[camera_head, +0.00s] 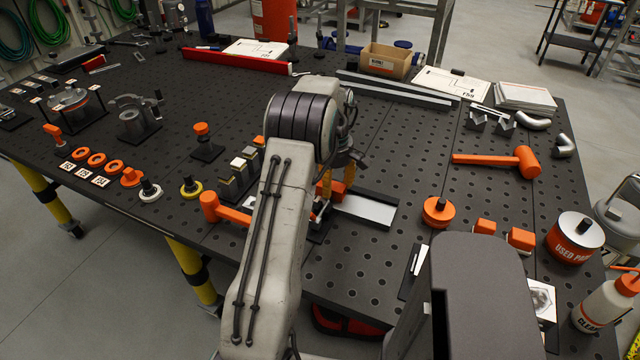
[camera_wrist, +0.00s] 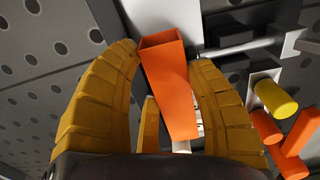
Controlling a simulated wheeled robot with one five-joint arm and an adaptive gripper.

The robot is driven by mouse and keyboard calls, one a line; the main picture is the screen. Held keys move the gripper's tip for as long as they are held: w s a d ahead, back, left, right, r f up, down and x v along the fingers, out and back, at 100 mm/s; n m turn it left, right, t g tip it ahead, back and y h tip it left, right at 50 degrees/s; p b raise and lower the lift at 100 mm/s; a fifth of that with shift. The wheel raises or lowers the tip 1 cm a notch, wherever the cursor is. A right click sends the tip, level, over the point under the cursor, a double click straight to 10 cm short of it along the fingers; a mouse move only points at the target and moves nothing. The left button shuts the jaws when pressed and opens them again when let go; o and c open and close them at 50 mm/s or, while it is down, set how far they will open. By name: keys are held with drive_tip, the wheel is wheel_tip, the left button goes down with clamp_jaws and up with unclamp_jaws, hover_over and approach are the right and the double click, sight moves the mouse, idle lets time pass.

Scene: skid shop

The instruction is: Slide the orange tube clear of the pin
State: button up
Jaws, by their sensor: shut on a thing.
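The orange tube (camera_wrist: 170,85) is square in section and stands between my fingers in the wrist view, its open end at the top of the picture. My gripper (camera_wrist: 167,62) has a ribbed yellow finger on each side of the tube and is shut on it. In the head view the tube (camera_head: 337,188) shows only in part behind my arm, beside my gripper (camera_head: 330,184). A pale piece shows at the tube's lower end in the wrist view. I cannot tell whether it is the pin, nor whether the pin is inside the tube.
A pale plate (camera_head: 368,210) lies right of the gripper. Grey blocks (camera_head: 238,178) and an orange mallet (camera_head: 215,208) are close on the left. The perforated table (camera_head: 350,270) is clear in front.

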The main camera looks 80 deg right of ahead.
sight(374, 203)
drive_tip(key=shift+s+a+r, duration=0.1)
drive_tip(key=shift+s+a, duration=0.05)
drive_tip(key=shift+s, duration=1.1)
drive_tip(key=shift+s+a, duration=0.2)
drive_tip(key=shift+s, duration=1.05)
drive_tip(key=shift+s+a+r, duration=0.1)
drive_tip(key=shift+s+a, duration=0.05)
drive_tip(key=shift+s, duration=1.1)
drive_tip(key=shift+s+a+p, duration=0.2)
drive_tip(key=shift+s+p, duration=0.1)
drive_tip(key=shift+s, duration=0.8)
idle(0.6)
drive_tip(key=shift+s+a, duration=0.1)
drive_tip(key=shift+s, duration=0.2)
drive_tip(key=shift+s+a, duration=0.1)
drive_tip(key=shift+s, duration=0.25)
drive_tip(key=o, duration=1.3)
drive_tip(key=shift+o, duration=0.2)
drive_tip(key=shift+r, duration=0.15)
drive_tip(key=shift+r+p, duration=1.35)
